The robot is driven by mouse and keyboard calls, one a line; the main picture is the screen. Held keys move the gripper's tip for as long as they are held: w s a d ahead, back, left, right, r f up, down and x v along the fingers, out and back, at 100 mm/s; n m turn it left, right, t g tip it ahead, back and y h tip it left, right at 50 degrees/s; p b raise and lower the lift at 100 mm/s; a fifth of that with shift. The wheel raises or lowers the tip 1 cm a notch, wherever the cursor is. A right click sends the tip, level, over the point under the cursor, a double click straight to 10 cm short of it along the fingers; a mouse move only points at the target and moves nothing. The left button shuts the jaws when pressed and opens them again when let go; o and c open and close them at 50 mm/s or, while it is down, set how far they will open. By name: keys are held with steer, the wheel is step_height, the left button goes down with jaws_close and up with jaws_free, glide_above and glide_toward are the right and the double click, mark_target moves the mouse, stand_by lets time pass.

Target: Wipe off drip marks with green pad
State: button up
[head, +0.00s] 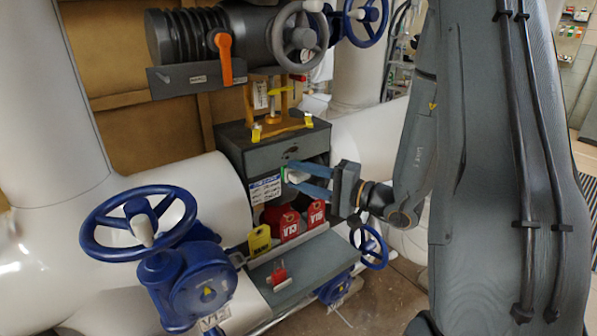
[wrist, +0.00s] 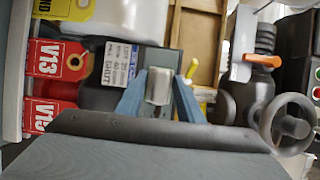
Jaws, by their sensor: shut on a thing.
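My gripper (head: 294,178) is shut on the green pad (head: 284,173), a white block with a thin green face. The green face points left, toward the front of the dark grey box (head: 262,155); I cannot tell whether it touches. In the wrist view the white block of the pad (wrist: 158,86) sits between the blue fingers of my gripper (wrist: 158,90), and its green face is hidden.
A printed label (head: 265,189) is on the box. Below are red tags (head: 290,224) and a yellow tag (head: 260,240) above a grey shelf (head: 310,262). A blue handwheel (head: 140,222) stands left, and a grey handwheel (head: 300,35) and orange lever (head: 223,58) are above.

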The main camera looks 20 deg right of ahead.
steer(key=shift+w+d+r+t, duration=0.15)
steer(key=shift+w+d+t, duration=0.05)
steer(key=shift+d+t, duration=0.1)
steer(key=shift+w, duration=0.2)
steer(key=shift+w+a, duration=0.3)
steer(key=shift+w, duration=0.55)
steer(key=shift+w+a, duration=0.3)
steer(key=shift+w, duration=0.6)
steer(key=shift+w+a, duration=0.3)
steer(key=shift+w, duration=0.55)
steer(key=shift+w+a+b, duration=0.3)
steer(key=shift+w+b, duration=0.2)
steer(key=shift+w, duration=0.4)
steer(key=shift+w+d+b, duration=0.25)
steer(key=shift+d+b, duration=0.1)
steer(key=shift+d, duration=0.55)
steer(key=shift+w+d+b, duration=0.2)
steer(key=shift+d+b, duration=0.15)
steer(key=shift+d, duration=0.55)
steer(key=shift+w+d+b, duration=0.35)
steer(key=shift+d+b, duration=0.1)
steer(key=shift+d, duration=0.45)
steer(key=shift+w+d+b, duration=0.35)
steer(key=shift+d+b, duration=0.05)
steer(key=shift+d, duration=0.45)
steer(key=shift+b, duration=0.3)
